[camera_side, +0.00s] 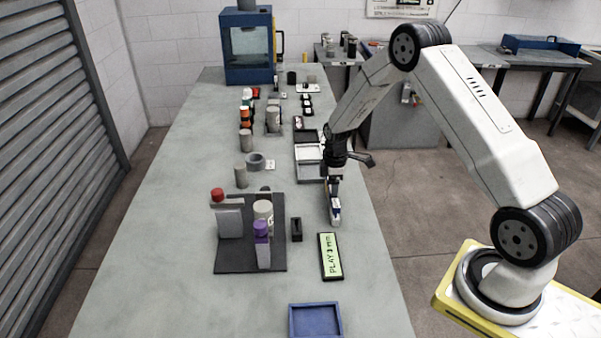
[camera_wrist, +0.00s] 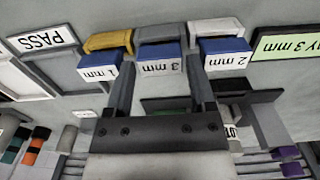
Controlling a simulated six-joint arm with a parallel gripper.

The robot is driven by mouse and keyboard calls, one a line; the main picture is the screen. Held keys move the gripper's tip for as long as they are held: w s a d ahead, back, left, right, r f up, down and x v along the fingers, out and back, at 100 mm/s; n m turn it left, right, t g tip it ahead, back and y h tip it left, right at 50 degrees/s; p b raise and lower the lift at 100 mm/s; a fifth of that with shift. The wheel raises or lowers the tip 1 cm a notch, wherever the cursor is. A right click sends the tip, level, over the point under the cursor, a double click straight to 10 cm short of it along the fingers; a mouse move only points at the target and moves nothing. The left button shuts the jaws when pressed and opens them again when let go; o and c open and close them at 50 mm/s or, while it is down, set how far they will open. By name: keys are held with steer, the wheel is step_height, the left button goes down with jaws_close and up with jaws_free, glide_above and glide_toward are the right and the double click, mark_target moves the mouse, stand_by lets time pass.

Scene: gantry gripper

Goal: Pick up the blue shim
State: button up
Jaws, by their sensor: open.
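Three small blocks stand in a row in the wrist view, each with a blue part and a white label: "1 mm" (camera_wrist: 100,57), "3 mm" (camera_wrist: 160,51) and "2 mm" (camera_wrist: 224,48). Their other ends look yellow, grey and whitish. I cannot tell which one is the blue shim. My gripper (camera_wrist: 163,75) is open, with its dark fingers near either side of the "3 mm" block; contact is unclear. In the side view my gripper (camera_side: 334,196) points down over the table's right side, and a blue-and-white block (camera_side: 336,213) shows at its fingertips.
A green "PLAY 3 mm" sign (camera_side: 330,256) and a small black block (camera_side: 296,229) lie near my gripper. A dark stand (camera_side: 235,263) with capped cylinders is to the left. A blue tray (camera_side: 315,320) is at the front. Pale trays (camera_side: 309,153) lie behind. The table's left side is clear.

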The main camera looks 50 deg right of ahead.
steer(key=shift+f, duration=1)
steer(key=c, duration=0.8)
steer(key=shift+c, duration=0.2)
steer(key=shift+r, duration=0.2)
steer(key=shift+r, duration=4.85)
steer(key=shift+a, duration=0.1)
steer(key=a, duration=1.5)
steer(key=shift+w+f, duration=0.15)
steer(key=shift+f, duration=0.15)
